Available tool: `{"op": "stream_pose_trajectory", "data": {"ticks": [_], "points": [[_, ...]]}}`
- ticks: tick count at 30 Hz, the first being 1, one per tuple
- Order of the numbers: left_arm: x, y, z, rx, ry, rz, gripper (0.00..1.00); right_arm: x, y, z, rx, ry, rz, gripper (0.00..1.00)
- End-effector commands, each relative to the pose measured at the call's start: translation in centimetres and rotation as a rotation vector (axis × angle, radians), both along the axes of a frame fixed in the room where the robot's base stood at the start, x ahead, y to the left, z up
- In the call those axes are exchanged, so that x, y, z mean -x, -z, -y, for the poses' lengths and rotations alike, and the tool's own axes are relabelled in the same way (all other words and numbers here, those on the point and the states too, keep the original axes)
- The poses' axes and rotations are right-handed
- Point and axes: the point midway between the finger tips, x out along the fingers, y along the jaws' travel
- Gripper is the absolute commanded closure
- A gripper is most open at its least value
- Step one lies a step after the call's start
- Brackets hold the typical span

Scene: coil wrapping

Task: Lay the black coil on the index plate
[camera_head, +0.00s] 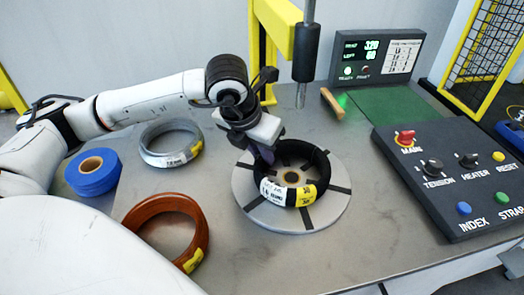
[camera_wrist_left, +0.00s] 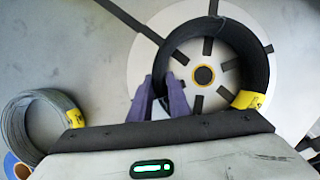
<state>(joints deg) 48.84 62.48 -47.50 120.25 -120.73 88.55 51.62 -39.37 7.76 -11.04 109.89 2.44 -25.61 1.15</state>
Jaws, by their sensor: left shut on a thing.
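The black coil (camera_head: 313,160) with a white and yellow label lies over the middle of the round grey index plate (camera_head: 247,191). It surrounds the plate's central hub; whether it touches the plate fully is hard to tell. My left gripper (camera_head: 264,152) reaches down at the coil's left side and is shut on its ring wall. In the left wrist view the purple fingers (camera_wrist_left: 160,101) are at the near-left part of the black coil (camera_wrist_left: 262,62), and the plate (camera_wrist_left: 145,50) shows beneath it. My right gripper is not in view.
A grey coil (camera_head: 150,155), a brown coil (camera_head: 135,220) and a blue tape roll (camera_head: 93,172) lie to the left. A control panel (camera_head: 455,180) stands right. A dark vertical cylinder (camera_head: 306,52) hangs above the plate's back. A display (camera_head: 375,57) stands behind.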

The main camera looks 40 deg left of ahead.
Motion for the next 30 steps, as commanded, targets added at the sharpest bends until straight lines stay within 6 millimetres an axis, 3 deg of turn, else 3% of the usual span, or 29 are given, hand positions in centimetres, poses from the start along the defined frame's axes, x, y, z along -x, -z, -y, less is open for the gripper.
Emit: {"op": "stream_pose_trajectory", "data": {"ticks": [1, 4, 16, 30], "points": [[0.0, 0.1, 0.0, 0.000, 0.000, 0.000, 0.80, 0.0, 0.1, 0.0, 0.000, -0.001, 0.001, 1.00], [0.0, 0.0, 0.0, 0.000, 0.000, 0.000, 0.65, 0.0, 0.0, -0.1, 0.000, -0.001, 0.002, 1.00], [0.1, -0.7, 0.0, 0.000, 0.000, 0.003, 0.65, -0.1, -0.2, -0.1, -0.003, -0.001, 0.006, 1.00], [3.6, -9.2, 0.2, 0.001, 0.000, 0.005, 0.65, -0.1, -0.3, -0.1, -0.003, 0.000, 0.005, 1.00]]}}
